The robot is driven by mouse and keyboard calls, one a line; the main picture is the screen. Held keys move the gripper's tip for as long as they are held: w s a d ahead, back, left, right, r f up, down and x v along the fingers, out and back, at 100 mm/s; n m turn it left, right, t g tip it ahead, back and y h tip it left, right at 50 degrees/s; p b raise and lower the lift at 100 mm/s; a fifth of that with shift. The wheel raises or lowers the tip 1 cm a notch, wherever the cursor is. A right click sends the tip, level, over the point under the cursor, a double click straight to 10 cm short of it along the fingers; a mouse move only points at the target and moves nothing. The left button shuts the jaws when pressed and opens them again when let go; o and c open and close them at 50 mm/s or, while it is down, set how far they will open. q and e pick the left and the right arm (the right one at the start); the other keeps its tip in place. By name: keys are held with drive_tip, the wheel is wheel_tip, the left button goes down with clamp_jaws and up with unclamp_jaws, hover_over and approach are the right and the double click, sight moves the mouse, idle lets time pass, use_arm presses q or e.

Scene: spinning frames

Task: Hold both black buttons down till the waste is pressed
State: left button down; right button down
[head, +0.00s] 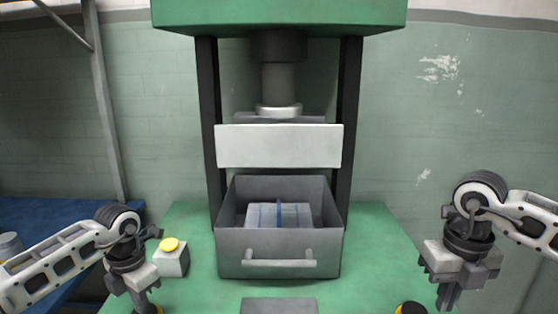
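The right black button (411,307) shows at the bottom edge, with a yellow part around it. My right gripper (447,297) hangs fingers down to its right, apart from it, and looks shut and empty. My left gripper (144,300) points down at the bottom left and looks shut. A bit of yellow (159,310) shows by its tips; the left black button is not clearly seen, and I cannot tell if it is touched. The waste (295,214), a grey block with a blue strap, lies in the grey metal box (235,242) under the pale press plate (278,146), which is raised above it.
A yellow button (170,244) sits on a small grey box right by my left gripper. The green press (280,14) has two dark posts and a central ram (278,85). A grey block (278,306) is at the front centre. A blue surface (40,215) lies at the left.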

use_arm(q)
drive_tip(key=shift+r, duration=3)
drive_tip(key=s+r, duration=0.3)
drive_tip(key=s, duration=0.4)
